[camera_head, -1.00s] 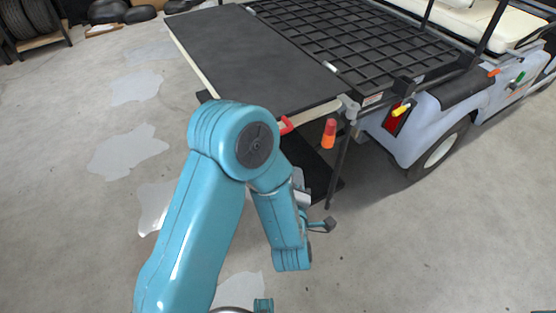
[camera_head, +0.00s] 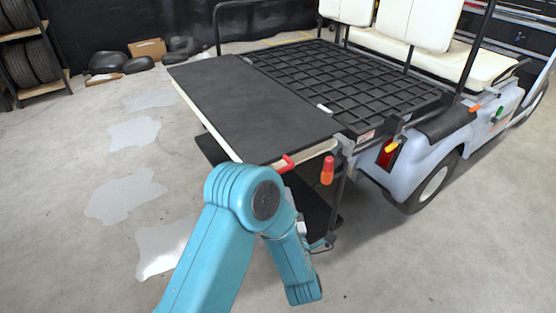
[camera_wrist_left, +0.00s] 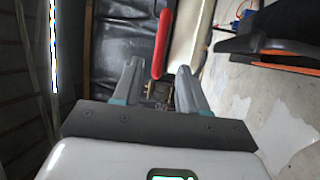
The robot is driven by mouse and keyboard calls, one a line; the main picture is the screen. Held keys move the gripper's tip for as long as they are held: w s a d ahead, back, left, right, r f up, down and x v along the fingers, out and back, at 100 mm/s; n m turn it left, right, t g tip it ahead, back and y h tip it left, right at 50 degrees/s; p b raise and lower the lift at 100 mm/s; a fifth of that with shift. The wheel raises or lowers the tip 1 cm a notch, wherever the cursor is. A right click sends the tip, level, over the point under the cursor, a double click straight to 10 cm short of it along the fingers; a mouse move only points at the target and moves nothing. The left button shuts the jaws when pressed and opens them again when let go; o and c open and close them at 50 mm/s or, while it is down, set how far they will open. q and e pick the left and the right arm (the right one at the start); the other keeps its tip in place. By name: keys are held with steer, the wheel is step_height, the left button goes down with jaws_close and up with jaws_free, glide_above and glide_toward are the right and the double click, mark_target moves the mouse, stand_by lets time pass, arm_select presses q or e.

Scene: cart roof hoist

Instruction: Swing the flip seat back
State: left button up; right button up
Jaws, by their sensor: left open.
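The flip seat (camera_head: 250,110) lies flat as a black panel with a cream edge at the back of the cart. Its red handle (camera_head: 284,164) sits on the near edge. In the left wrist view the red handle (camera_wrist_left: 162,45) stands just ahead of my left gripper (camera_wrist_left: 158,82), roughly in line with the space between the fingers. The fingers are open and spread apart, and nothing is visibly held. In the head view my left arm bends in front of the seat, and its gripper is not clearly seen. My right gripper is in neither view.
The black grid deck (camera_head: 345,85) adjoins the seat, with cream front seats (camera_head: 430,55) beyond. An orange-red light (camera_head: 328,170) and a post stand near the seat's right corner. A dark lower plate shows beneath.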

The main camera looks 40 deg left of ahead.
arm_select(q)
steer(key=x, duration=0.9)
steer(key=shift+w+a+r, duration=0.15)
steer(key=shift+w+a, duration=0.05)
steer(key=shift+w, duration=0.1)
jaws_close()
